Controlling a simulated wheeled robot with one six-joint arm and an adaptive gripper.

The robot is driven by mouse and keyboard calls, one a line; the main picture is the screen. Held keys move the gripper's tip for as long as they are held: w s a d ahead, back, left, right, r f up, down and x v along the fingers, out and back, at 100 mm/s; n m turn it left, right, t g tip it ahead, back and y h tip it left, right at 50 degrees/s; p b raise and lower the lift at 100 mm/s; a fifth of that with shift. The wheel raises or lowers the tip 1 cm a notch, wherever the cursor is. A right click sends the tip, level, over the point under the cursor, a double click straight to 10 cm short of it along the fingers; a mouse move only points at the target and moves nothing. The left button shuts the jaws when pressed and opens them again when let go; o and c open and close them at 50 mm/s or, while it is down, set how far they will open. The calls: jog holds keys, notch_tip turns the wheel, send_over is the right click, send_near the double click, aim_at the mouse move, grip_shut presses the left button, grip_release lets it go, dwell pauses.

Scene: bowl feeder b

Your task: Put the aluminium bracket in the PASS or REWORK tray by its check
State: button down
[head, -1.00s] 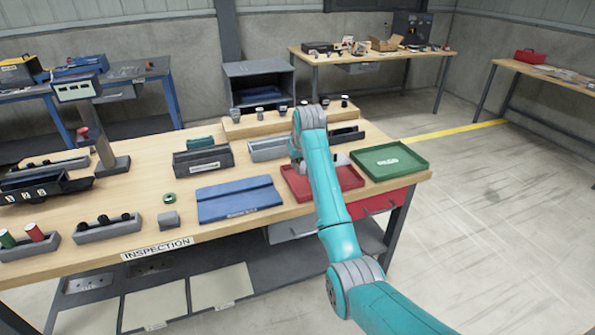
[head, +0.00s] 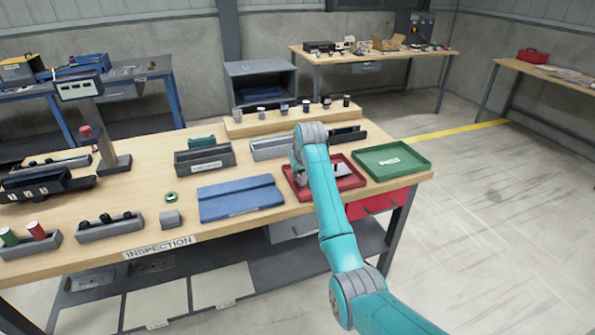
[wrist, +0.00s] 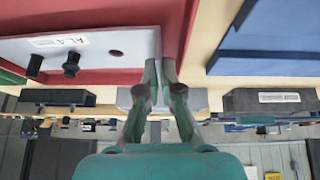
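The aluminium bracket (wrist: 85,55) is a pale grey plate with a white label, a round hole and two dark pegs in the wrist view. In the head view a bit of it (head: 342,170) shows beside my gripper (head: 300,172). My gripper (wrist: 161,70) appears shut on the bracket's edge at its right side. It holds the bracket over the red tray (head: 352,184); I cannot tell whether it touches the tray floor. The green tray (head: 408,173), with a label that seems to read PASS, stands right of the red one. My arm hides part of the red tray.
A blue folder-like mat (head: 240,198) lies left of the red tray. Grey bins (head: 205,160) and a raised wooden shelf with several small parts (head: 240,128) stand behind. A grey block (head: 170,219) and a green ring (head: 171,197) sit further left.

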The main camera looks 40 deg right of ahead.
jog(key=c, duration=1.3)
grip_release()
jog(key=shift+r, duration=0.5)
jog(key=v, duration=1.2)
